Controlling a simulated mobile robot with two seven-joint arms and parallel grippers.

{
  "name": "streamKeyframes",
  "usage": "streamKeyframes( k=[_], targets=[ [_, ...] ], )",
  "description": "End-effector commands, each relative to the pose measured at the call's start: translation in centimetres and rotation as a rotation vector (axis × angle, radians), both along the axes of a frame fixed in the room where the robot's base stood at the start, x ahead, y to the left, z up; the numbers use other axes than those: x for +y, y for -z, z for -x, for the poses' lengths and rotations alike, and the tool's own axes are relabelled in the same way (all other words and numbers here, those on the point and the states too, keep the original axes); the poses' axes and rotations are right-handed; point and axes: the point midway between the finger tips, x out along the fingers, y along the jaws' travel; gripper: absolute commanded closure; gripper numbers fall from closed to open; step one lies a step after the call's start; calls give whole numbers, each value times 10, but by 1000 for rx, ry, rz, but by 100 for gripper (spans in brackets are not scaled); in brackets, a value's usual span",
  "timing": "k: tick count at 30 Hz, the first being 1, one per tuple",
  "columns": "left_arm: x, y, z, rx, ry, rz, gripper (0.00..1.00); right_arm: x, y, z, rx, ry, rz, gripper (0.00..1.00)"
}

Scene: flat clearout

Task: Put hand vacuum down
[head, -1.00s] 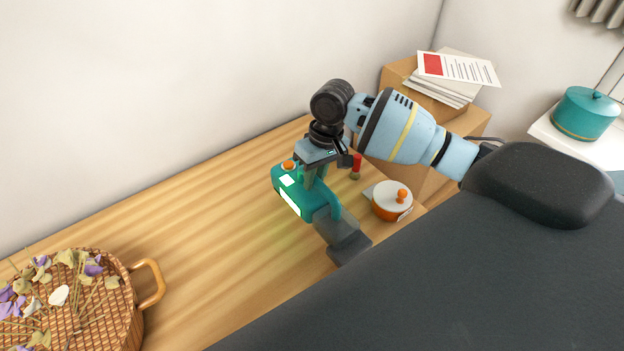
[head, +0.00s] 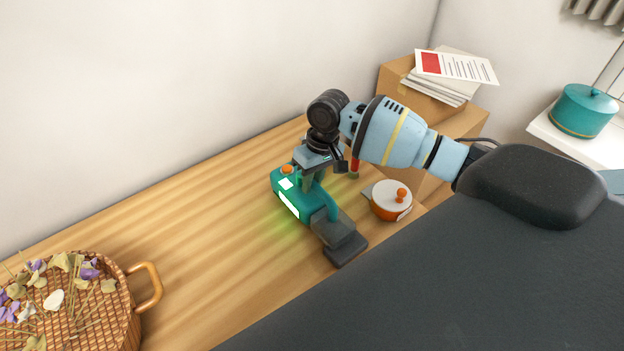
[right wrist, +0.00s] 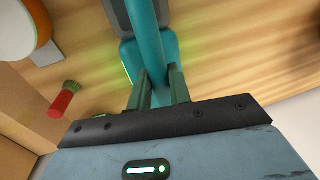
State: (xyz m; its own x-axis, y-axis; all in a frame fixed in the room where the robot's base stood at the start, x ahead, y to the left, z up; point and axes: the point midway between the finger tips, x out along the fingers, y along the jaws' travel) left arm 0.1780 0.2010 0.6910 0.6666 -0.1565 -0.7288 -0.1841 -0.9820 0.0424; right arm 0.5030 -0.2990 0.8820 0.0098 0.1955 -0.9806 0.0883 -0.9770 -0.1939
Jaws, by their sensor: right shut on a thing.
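The hand vacuum (head: 290,199) is teal with a dark grey nozzle, an orange button and lit white panels. It is at the wooden surface (head: 200,235), with a green glow on the wood beside it. Whether its underside touches the wood I cannot tell for sure. My right gripper (head: 314,178) is above it, shut on its handle. In the right wrist view the two fingers (right wrist: 160,92) sit either side of the teal handle (right wrist: 148,45). My left gripper is not in view.
A wicker basket (head: 138,318) of dried flowers is at left. A cardboard box (head: 408,90) with papers is behind. Wood between basket and vacuum is clear.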

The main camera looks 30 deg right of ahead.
Motion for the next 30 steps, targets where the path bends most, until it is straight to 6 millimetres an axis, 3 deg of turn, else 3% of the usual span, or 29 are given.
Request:
streamKeyframes(
  k=[11,12,16,25,30],
  targets=[
    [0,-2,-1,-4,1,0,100,1,-1,-2,-7,0,-3,100],
    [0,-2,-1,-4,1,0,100,0,1,0,-3,0,-1,76],
    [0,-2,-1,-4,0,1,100,0,1,0,-2,-1,0,59],
    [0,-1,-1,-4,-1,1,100,0,1,0,-2,0,0,58],
    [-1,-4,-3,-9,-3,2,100,-2,-14,-1,-5,0,0,58]
  ],
)
